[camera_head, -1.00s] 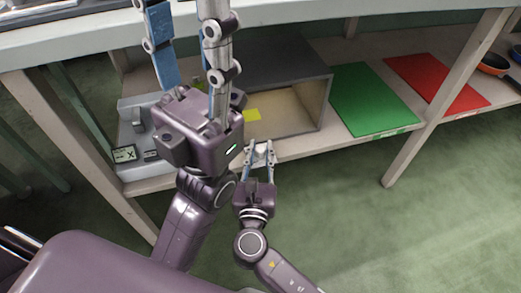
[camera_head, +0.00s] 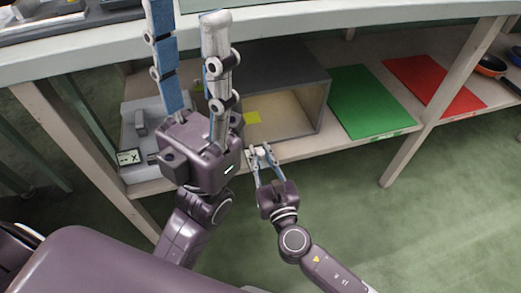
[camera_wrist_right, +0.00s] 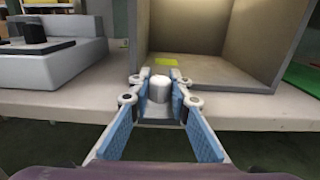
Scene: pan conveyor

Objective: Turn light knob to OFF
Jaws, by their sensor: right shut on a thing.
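The light knob (camera_wrist_right: 159,88) is a pale, rounded piece at the front edge of the lower shelf, just in front of an open grey box. My right gripper (camera_wrist_right: 158,92) is shut around it, with blue-padded fingers on its two sides. In the head view the right gripper (camera_head: 262,150) reaches up to the shelf edge with its arm from the lower right. Any marking that shows the knob's setting is not visible. My left gripper (camera_head: 188,45) is raised close to the camera, fingers pointing up, apart and empty.
The open grey box (camera_head: 284,62) holds a yellow note (camera_head: 252,117). A grey device (camera_head: 133,116) with a small label stands left of it. Green (camera_head: 368,98) and red (camera_head: 432,82) mats and dark pans (camera_head: 491,65) lie to the right. The shelf leg (camera_head: 415,150) stands at right.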

